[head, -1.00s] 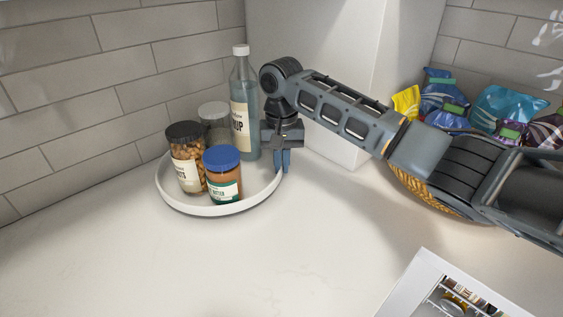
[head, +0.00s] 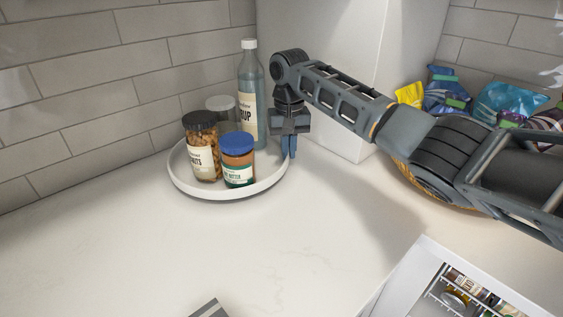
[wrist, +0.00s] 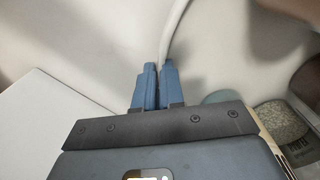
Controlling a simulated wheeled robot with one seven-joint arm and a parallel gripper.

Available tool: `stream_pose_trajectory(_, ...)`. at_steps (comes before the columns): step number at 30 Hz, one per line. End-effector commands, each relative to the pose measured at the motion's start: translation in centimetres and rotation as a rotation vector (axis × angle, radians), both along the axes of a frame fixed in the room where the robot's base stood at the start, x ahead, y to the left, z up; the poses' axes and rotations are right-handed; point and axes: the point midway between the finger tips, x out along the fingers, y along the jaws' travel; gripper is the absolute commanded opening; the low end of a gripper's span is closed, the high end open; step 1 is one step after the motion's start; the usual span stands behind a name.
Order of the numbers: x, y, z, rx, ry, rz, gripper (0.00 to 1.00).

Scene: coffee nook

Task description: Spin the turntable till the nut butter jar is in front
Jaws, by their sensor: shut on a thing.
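The white round turntable (head: 190,185) stands on the counter near the tiled wall. The nut butter jar (head: 238,160), with a blue lid and a green and white label, stands upright at its front, right of middle. Beside it is a dark-lidded jar of nuts (head: 203,148). Behind are a grey-lidded jar (head: 221,103) and a tall syrup bottle (head: 250,95). My gripper (head: 290,152) points down at the turntable's right edge. In the wrist view its blue fingers (wrist: 157,72) are shut on the white rim (wrist: 173,38).
A white box or column (head: 330,60) stands close behind my gripper. A basket of colourful snack bags (head: 450,95) sits at the right, partly hidden by my arm. An open-topped white compartment (head: 418,270) with packed items is at lower right.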

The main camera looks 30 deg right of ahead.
Motion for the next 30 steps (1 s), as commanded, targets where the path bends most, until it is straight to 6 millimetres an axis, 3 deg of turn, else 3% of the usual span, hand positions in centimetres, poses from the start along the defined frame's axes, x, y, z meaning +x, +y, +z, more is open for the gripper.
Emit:
stream_pose_trajectory(3, 1.3, -1.2, -0.3, 0.0, 0.007, 0.063, 0.0)
stream_pose_trajectory(13, 4.4, -2.4, -0.4, 0.0, 0.007, 0.277, 0.0)
stream_pose_trajectory(27, 4.9, -2.5, -0.1, 0.001, 0.009, 0.328, 0.0)
stream_pose_trajectory(28, 4.9, -2.5, -0.1, 0.001, 0.009, 0.327, 0.1)
stream_pose_trajectory(30, 4.9, -2.5, -0.1, 0.001, 0.008, 0.327, 0.16)
